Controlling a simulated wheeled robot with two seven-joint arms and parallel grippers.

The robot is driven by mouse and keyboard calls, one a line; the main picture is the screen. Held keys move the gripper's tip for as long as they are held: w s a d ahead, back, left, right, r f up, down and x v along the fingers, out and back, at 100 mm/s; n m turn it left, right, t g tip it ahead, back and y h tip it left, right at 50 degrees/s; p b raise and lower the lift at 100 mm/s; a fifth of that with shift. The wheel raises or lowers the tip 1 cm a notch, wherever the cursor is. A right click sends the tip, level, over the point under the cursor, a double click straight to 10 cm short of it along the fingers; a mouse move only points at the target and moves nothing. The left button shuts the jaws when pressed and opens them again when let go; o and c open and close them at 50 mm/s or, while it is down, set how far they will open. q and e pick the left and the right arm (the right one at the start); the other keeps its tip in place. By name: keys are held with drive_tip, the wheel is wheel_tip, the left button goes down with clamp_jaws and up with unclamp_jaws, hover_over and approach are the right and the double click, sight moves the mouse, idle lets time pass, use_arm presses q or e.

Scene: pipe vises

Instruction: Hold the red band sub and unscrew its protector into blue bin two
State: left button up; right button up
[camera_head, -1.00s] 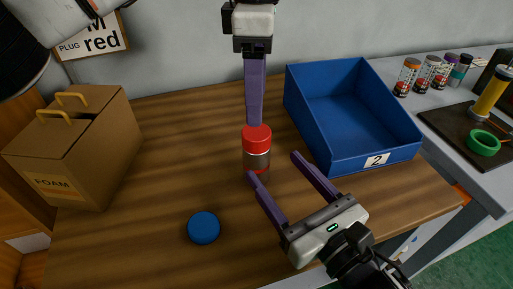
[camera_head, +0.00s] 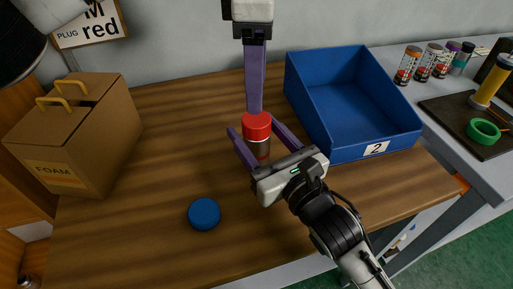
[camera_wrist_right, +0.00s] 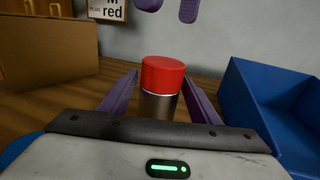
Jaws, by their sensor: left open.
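The sub (camera_head: 264,147) stands upright on the wooden bench, a metallic brown-grey cylinder with a little red near its base. Its red protector (camera_head: 257,124) sits on top; both also show in the right wrist view, the protector (camera_wrist_right: 163,74) above the body (camera_wrist_right: 158,105). My right gripper (camera_head: 255,125) is open, with one purple finger on each side of the sub and a gap showing in the wrist view. My left gripper (camera_head: 254,108) is open, pointing down just above the protector; its two fingertips (camera_wrist_right: 169,7) show apart there. Blue bin two (camera_head: 345,153) stands right of the sub.
A cardboard foam box (camera_head: 75,140) stands at the left. A blue cap (camera_head: 204,214) lies on the bench in front. Several capped jars (camera_head: 432,60) and a black mat with a green ring (camera_head: 483,131) are on the grey table at right.

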sight(256, 118)
clamp_jaws()
use_arm(q)
drive_tip(key=m, duration=1.4)
drive_tip(key=shift+m, duration=0.4)
drive_tip(key=m, duration=1.1)
drive_tip(key=shift+m, duration=0.4)
use_arm(e)
drive_tip(key=shift+f, duration=0.1)
use_arm(q)
drive_tip(key=shift+f+m, duration=0.3)
drive_tip(key=shift+f, duration=0.05)
wheel_tip(256, 118, down, 7)
drive_tip(key=shift+f, duration=0.2)
